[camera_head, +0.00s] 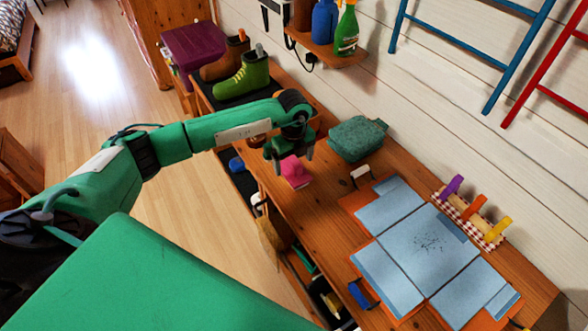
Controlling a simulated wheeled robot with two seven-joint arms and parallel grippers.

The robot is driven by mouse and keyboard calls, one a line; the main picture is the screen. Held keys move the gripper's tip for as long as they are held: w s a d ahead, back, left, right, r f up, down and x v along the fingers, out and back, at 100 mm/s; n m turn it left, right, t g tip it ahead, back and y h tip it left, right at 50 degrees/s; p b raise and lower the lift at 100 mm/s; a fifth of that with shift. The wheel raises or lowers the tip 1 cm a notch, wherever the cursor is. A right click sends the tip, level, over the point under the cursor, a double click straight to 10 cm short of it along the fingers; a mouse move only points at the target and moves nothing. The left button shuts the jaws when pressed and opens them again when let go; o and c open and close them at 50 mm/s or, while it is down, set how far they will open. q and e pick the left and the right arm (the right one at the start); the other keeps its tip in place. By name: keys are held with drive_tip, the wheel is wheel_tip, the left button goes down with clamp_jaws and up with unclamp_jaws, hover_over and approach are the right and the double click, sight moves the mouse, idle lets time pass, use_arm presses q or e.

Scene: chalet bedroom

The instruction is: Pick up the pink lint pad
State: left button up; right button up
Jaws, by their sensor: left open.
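The pink lint pad (297,172) lies on the wooden bench top, near its front edge, left of the middle. My left gripper (290,162) is open and points down just above and around the back of the pad. Its fingers partly overlap the pad in the picture, and I cannot tell whether they touch it. No thing shows held between the fingers. My right gripper does not show.
A teal folded bundle (357,138) lies right behind the pad. Boots (243,77) stand at the left. Shelves with bottles (347,30) hang above.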

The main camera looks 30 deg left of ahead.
use_arm(q)
drive_tip(key=shift+f, duration=1.4)
drive_tip(key=c, duration=1.1)
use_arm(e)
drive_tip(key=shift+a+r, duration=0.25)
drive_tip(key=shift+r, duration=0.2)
use_arm(q)
drive_tip(key=shift+r, duration=0.1)
